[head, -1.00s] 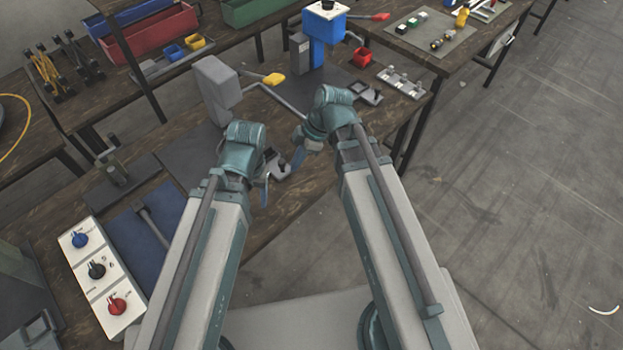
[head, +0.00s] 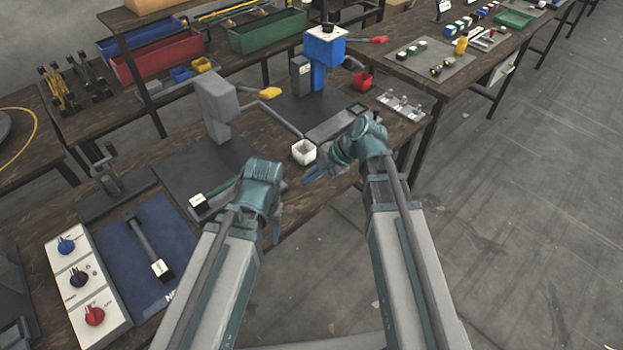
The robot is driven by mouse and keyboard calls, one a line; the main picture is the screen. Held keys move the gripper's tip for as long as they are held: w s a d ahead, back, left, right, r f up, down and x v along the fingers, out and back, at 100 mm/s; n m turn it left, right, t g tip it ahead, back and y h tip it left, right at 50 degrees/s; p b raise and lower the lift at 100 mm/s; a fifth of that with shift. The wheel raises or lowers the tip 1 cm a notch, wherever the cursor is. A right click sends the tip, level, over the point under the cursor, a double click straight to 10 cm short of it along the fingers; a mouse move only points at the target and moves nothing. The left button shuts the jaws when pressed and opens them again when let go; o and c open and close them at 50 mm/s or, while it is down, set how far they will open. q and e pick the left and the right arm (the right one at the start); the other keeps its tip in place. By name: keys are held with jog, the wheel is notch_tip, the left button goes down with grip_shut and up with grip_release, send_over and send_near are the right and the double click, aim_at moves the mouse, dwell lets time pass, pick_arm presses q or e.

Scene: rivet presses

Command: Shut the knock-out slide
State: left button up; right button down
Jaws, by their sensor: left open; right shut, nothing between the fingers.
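I cannot tell for sure which part is the knock-out slide. A flat grey bar (head: 335,123) lies on the dark plate before the blue press (head: 324,62). A dark bar with a pale end block (head: 198,203) lies on the plate of the grey press (head: 214,106), partly behind my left arm. My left gripper (head: 275,228) is open and empty at the bench's near edge; its fingers are partly hidden by its wrist. My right gripper (head: 312,172) is shut and empty, just below a small white square cup (head: 304,151) and apart from both bars.
The grey press has a yellow-handled lever (head: 270,92), the blue press a red-handled one (head: 374,40). A control panel with knobs (head: 80,278) and a blue mat (head: 150,255) lie at left. A metal rack (head: 401,105) stands right. Open floor lies at right.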

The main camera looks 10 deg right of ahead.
jog(key=b+x, duration=0.4)
jog(key=x, duration=0.2)
jog(key=shift+f, duration=0.3)
jog(key=shift+w+a+r, duration=0.25)
jog(key=shift+w+a, duration=0.45)
jog(key=shift+w, duration=0.3)
jog(key=shift+w+a, duration=0.55)
jog(key=shift+w, duration=0.05)
jog(key=w+a, duration=0.3)
jog(key=w, duration=0.1)
jog(key=w+a, duration=0.3)
jog(key=w, duration=0.1)
jog(key=w+a, duration=0.3)
jog(key=w, duration=0.1)
jog(key=shift+w, duration=0.25)
jog(key=shift+w+a, duration=0.1)
jog(key=shift+w, duration=0.05)
jog(key=shift+r, duration=0.1)
